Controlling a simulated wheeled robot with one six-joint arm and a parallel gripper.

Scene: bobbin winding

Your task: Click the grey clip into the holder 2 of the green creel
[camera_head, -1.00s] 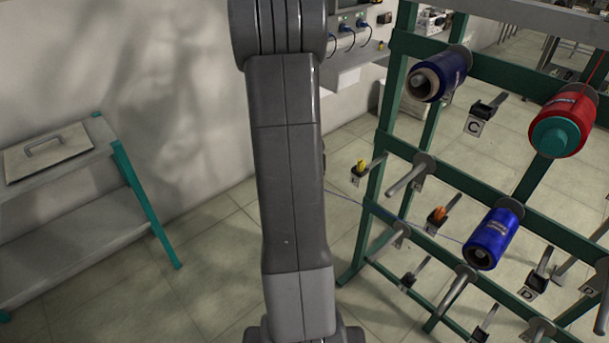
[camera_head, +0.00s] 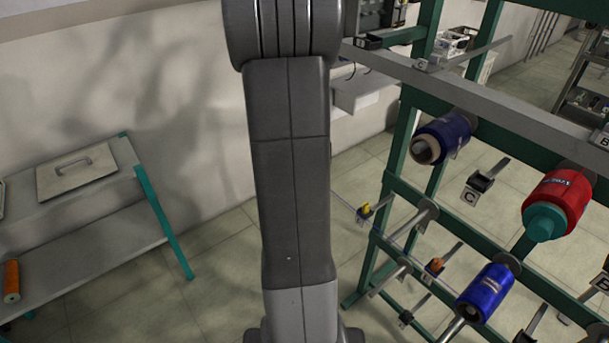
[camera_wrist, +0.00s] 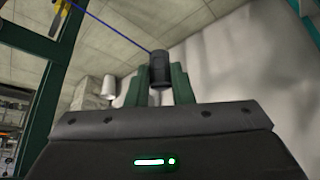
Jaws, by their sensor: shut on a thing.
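My gripper (camera_wrist: 160,78) shows in the wrist view with its two green fingers shut on a dark grey cylindrical piece, the grey clip (camera_wrist: 159,62). A blue thread runs from the clip up to the upper left. In the head view my arm hides the gripper and clip. The green creel (camera_head: 395,150) stands at the right, with several clip holders on arms. One holder, marked C (camera_head: 481,183), looks empty. A yellow clip (camera_head: 365,209) and an orange clip (camera_head: 435,265) sit in two others. I cannot tell which is holder 2.
Blue bobbins (camera_head: 486,293) and a red bobbin (camera_head: 557,203) hang on the creel, beside bare pegs and projecting arms. The floor between is clear.

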